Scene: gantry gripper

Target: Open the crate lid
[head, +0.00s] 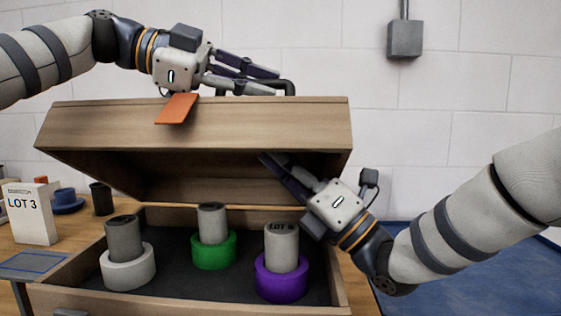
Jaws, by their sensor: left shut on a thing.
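The wooden crate (343,290) stands on the table with its lid (250,122) tilted up, hinged side at the back. My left gripper (274,82) is at the lid's top edge, shut on the dark lid handle (290,87). My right gripper (270,166) is under the raised lid at its right side, fingers pointing up and left into the shaded underside. Whether its fingers touch the lid or are open is unclear. An orange tag (177,108) hangs on the lid's front.
Inside the crate, grey cylinders stand in a white ring (128,270), a green ring (214,252) and a purple ring (281,283). A LOT 3 box (30,215), a dark cup (101,198) and a blue item (66,201) stand to the left. Blue floor shows at right.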

